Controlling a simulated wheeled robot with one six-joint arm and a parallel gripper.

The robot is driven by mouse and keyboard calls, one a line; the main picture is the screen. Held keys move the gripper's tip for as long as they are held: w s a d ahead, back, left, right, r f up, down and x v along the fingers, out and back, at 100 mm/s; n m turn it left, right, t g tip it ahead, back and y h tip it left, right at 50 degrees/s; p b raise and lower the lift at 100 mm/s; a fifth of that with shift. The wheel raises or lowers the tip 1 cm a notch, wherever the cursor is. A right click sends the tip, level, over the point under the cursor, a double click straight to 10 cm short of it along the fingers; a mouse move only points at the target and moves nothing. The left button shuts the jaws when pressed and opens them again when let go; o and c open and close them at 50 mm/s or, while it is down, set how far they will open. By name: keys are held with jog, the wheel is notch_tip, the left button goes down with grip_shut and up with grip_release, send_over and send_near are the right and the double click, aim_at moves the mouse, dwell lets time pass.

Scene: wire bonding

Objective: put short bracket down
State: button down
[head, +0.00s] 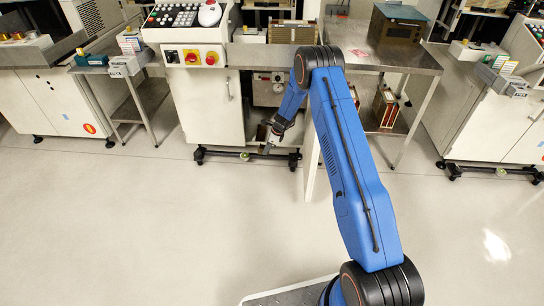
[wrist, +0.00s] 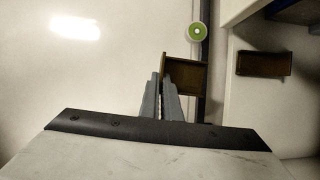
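The short bracket (wrist: 186,76) is a brown, angled metal piece at the fingertips in the wrist view. My gripper (wrist: 160,80) has its two grey fingers close together, with the bracket's upright left flange pinched between them. The bracket's wider plate sticks out to the right of the fingers. In the head view my gripper (head: 266,142) hangs low in front of the white machine cabinet, above the floor. The bracket is too small and dark there to make out clearly.
In the wrist view another brown piece (wrist: 263,63) lies to the right, and a green round caster (wrist: 197,32) sits on a dark rail. In the head view a metal table (head: 355,58) stands right of the cabinet (head: 210,105). The foreground floor is clear.

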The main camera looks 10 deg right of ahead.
aim_at(262, 146)
jog(key=w+m, duration=0.1)
jog(key=w+m+t, duration=0.1)
jog(key=w+m+h, duration=0.1)
jog(key=w+m, duration=0.1)
jog(key=shift+a+f, duration=0.2)
jog(key=shift+a, duration=0.2)
jog(key=shift+w+a+f+m+t+h, duration=0.1)
jog(key=shift+w+m+t+h, duration=0.2)
jog(key=shift+w+m, duration=0.5)
jog(key=shift+w+a+f+m+t+h, duration=0.1)
jog(key=shift+w+m+t+h, duration=0.15)
jog(key=shift+w+m, duration=0.55)
jog(key=shift+s+m, duration=0.1)
jog(key=shift+m, duration=0.2)
